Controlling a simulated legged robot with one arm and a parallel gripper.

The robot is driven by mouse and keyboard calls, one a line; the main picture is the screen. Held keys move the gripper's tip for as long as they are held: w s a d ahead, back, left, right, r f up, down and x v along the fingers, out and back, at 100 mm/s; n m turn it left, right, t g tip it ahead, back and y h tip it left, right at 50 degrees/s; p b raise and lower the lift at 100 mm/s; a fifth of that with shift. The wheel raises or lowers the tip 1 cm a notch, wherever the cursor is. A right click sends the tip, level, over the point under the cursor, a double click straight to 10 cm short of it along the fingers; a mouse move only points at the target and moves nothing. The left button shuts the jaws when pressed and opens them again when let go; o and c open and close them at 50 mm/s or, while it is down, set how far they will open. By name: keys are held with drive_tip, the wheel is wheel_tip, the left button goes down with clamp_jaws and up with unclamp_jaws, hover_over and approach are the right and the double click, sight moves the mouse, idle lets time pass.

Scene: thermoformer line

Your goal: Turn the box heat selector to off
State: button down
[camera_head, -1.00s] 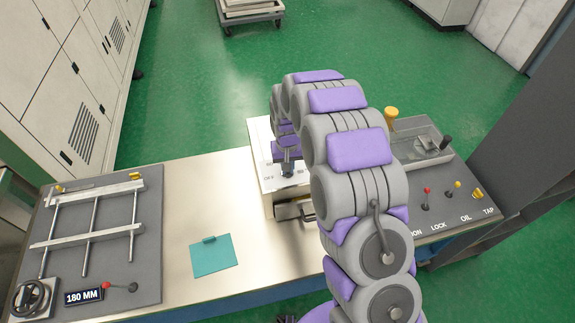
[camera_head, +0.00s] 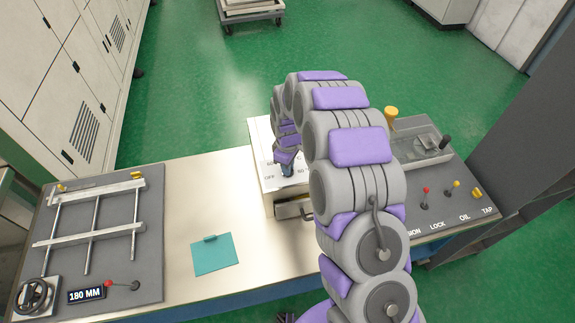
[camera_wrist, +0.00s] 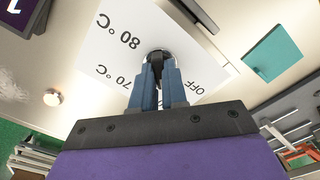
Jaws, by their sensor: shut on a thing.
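The box heat selector is a dark round knob (camera_wrist: 158,56) on a white dial plate (camera_wrist: 112,50) marked OFF, 70 °C and 80 °C in the wrist view. My gripper (camera_wrist: 158,72) has its two blue fingers shut on the knob. The fingers cover part of the knob, so I cannot tell which mark it points at. In the head view my gripper (camera_head: 287,172) reaches down to the top of the white box (camera_head: 272,202), with the OFF label just left of it. My arm hides the right part of the box.
A teal card (camera_head: 212,254) lies on the bench (camera_head: 185,205) left of the box. A grey frame panel with a handwheel (camera_head: 34,294) and a 180 MM display (camera_head: 86,294) is at far left. A panel with small levers (camera_head: 425,198) is at right.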

drive_tip(key=n, duration=0.4)
drive_tip(key=shift+w+r, duration=0.15)
drive_tip(key=shift+n, duration=1.9)
drive_tip(key=c, duration=1.2)
unclamp_jaws()
drive_tip(key=shift+o, duration=0.2)
wheel_tip(320, 180, up, 17)
drive_tip(key=shift+a+p, duration=0.15)
drive_tip(key=shift+p, duration=0.2)
